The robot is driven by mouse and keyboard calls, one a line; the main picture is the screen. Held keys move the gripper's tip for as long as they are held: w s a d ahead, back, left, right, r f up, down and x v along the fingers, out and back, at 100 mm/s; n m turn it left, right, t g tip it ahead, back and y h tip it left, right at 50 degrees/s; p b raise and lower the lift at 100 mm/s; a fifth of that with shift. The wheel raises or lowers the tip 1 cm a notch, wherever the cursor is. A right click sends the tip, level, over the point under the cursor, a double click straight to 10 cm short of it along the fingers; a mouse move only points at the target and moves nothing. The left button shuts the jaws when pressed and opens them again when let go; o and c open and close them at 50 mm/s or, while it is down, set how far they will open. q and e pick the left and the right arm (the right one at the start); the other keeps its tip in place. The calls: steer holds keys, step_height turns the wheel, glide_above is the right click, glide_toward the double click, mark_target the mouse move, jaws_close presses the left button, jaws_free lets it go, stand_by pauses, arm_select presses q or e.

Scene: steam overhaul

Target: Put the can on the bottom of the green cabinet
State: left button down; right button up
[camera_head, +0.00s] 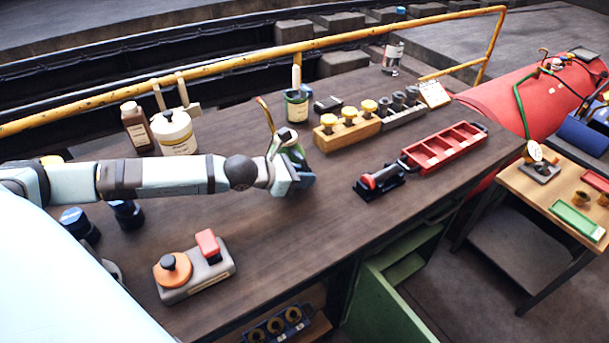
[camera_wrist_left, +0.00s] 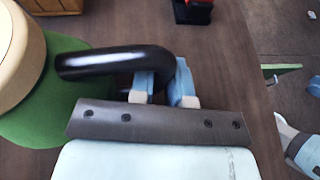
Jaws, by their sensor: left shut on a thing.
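The green can (camera_wrist_left: 40,115) has a beige top and a curved black handle (camera_wrist_left: 105,63), seen close up in the left wrist view. My left gripper (camera_wrist_left: 163,88) is shut on that handle. In the head view the can (camera_head: 294,153) is mostly hidden behind my left gripper (camera_head: 288,178), with a thin brass-coloured spout rising to its left. It is over the middle of the workbench; I cannot tell whether its base touches the top. The green cabinet (camera_head: 375,302) is below the bench's front edge, and its interior is largely out of sight.
The workbench (camera_head: 330,230) has a red tray (camera_head: 445,147), a black tool with a red knob (camera_head: 380,180) and a grey block with orange and red parts (camera_head: 195,267). Bottles and a green pot (camera_head: 297,107) stand along the back. A small table (camera_head: 540,195) is at right.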

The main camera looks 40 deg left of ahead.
arm_select(q)
steer(key=shift+f, duration=0.2)
steer(key=c, duration=1.1)
jaws_free()
steer(key=shift+r, duration=0.15)
